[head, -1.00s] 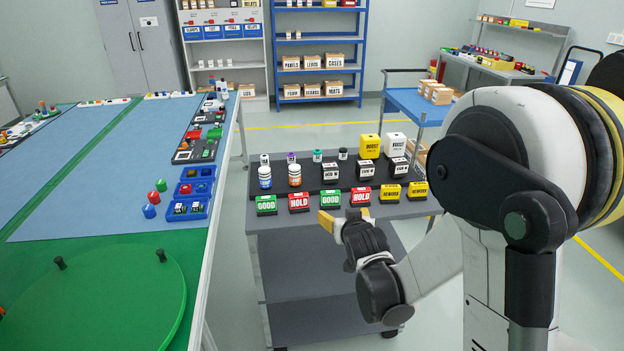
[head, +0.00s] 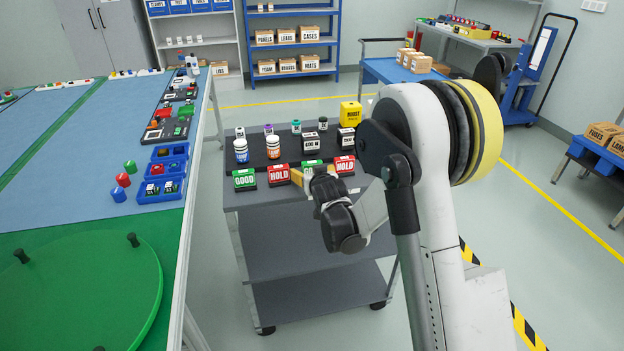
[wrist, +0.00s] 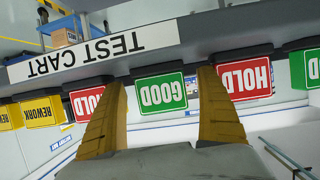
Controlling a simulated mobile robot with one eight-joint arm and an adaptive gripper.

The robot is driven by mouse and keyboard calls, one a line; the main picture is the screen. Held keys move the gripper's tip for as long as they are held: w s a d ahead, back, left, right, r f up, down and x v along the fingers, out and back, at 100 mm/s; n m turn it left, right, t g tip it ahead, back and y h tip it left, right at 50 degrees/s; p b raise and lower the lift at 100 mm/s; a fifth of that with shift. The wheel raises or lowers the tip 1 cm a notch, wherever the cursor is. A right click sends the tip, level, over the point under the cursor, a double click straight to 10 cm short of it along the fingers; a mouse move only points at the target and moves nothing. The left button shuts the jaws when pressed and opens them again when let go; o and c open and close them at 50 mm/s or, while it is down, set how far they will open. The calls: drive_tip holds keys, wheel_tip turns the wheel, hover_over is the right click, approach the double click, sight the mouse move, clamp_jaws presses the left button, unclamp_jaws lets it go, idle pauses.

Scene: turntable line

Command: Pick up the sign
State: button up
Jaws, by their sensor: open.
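Green GOOD and red HOLD signs stand along the near edge of the cart's top. One green GOOD sign (wrist: 162,93) appears upside down between my two yellow fingers in the wrist view. My gripper (wrist: 163,80) is open around it, one finger on each side; contact cannot be told. In the head view my gripper (head: 308,176) is at the front edge and partly hides that green sign (head: 312,163). Red HOLD signs (head: 279,175) (head: 343,165) stand on either side. Another green GOOD sign (head: 244,180) is at the left end.
Yellow REWORK signs (wrist: 42,111) stand further along the row. Bottles (head: 241,151) and black-and-white boxes (head: 311,143) stand behind the signs on the dark cart (head: 295,225). A green turntable (head: 85,285) is on the left bench. Neighbouring signs are close to my fingers.

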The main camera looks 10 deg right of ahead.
drive_tip(key=shift+w, duration=0.2)
drive_tip(key=c, duration=1.3)
drive_tip(key=shift+c, duration=0.2)
